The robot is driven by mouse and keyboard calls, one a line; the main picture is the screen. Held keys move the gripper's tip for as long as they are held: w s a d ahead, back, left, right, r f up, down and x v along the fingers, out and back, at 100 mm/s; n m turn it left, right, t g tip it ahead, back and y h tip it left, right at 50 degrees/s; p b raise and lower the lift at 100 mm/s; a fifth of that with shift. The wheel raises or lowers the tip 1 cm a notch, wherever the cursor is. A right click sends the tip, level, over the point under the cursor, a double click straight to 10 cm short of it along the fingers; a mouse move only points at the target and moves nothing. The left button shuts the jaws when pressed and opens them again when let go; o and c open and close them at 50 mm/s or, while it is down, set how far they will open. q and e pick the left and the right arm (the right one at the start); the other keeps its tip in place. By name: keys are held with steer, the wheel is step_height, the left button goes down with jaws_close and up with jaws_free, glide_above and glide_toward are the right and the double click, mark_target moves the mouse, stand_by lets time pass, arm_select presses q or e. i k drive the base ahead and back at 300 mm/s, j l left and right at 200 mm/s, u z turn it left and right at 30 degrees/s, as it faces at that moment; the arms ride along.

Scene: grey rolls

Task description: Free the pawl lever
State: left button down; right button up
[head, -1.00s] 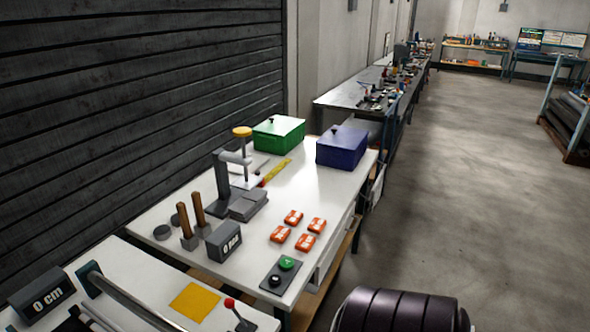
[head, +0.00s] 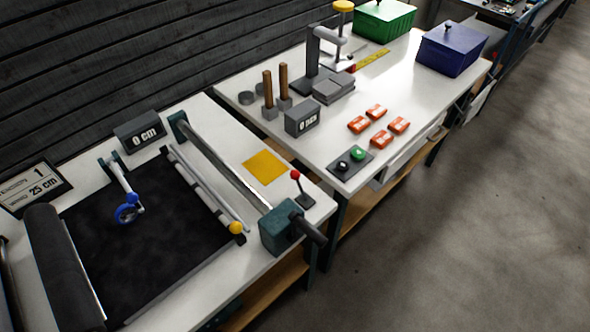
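A small lever with a red ball knob (head: 296,175) stands on the near table beside a teal block (head: 283,228) with a dark handle; I cannot tell whether this is the pawl lever. A long metal bar (head: 225,165) runs from the teal block to a mount at the back. A grey roll (head: 62,265) lies at the left, with dark sheet (head: 135,235) spread beside it. A blue wheel (head: 128,209) on a white arm rests over the sheet. A rod with a yellow knob (head: 235,227) lies along the sheet's right side. Neither gripper is in view.
A yellow square (head: 265,167) lies flat. The second table holds orange packs, a button box (head: 351,161), a press, and green (head: 384,20) and blue (head: 453,50) boxes. Floor at right is clear.

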mark_target(295, 175)
steer(key=i+l+u, duration=0.15)
steer(key=l+u, duration=0.25)
steer(key=l, duration=0.6)
steer(key=l+u, duration=0.4)
steer(key=l, duration=0.6)
